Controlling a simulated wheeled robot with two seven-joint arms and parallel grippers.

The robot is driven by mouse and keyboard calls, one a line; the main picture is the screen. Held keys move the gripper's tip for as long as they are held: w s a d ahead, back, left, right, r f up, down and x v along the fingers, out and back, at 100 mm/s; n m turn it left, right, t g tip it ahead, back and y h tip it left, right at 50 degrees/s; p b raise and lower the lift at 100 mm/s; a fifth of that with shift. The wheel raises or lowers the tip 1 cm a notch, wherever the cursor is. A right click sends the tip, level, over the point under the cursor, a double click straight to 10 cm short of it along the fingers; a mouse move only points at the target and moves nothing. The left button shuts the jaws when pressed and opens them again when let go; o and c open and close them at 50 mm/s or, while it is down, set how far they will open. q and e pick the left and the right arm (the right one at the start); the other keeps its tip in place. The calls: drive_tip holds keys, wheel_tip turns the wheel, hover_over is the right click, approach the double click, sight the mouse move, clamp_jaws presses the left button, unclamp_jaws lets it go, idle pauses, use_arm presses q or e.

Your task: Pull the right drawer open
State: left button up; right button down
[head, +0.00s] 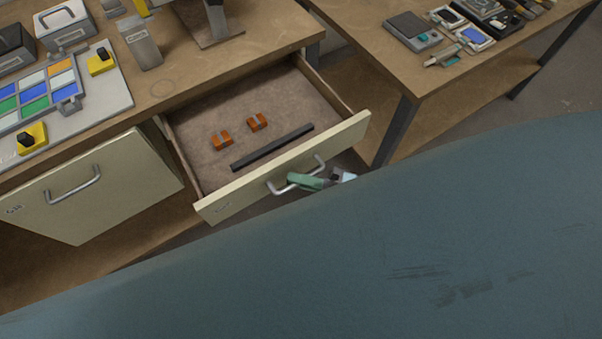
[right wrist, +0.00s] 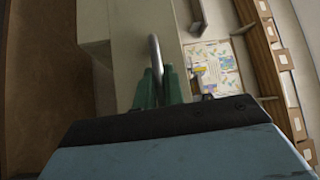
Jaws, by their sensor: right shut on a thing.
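The right drawer (head: 288,161) is pulled out from the bench in the head view, and its inside shows. Its metal bar handle (head: 320,163) is on the pale front panel. My right gripper (head: 293,180) has green fingers and is shut on this handle. In the right wrist view the green fingers (right wrist: 157,90) stand on both sides of the handle (right wrist: 155,58). Inside the drawer lie two small orange blocks (head: 221,140) and (head: 257,122) and a dark bar (head: 272,147). My left gripper is not in view.
A closed left drawer or door (head: 95,190) with its own handle is beside the open drawer. The bench top (head: 190,75) holds a panel of coloured tiles (head: 40,92) and a grey container (head: 143,45). A second table (head: 400,75) with small devices stands at the right.

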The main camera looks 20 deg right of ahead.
drive_tip(key=shift+d, duration=0.1)
drive_tip(key=c, duration=1.5)
unclamp_jaws()
drive_tip(key=v, duration=1.3)
drive_tip(key=shift+s+b, duration=0.15)
drive_tip(key=shift+b, duration=0.2)
drive_tip(key=shift+d, duration=0.1)
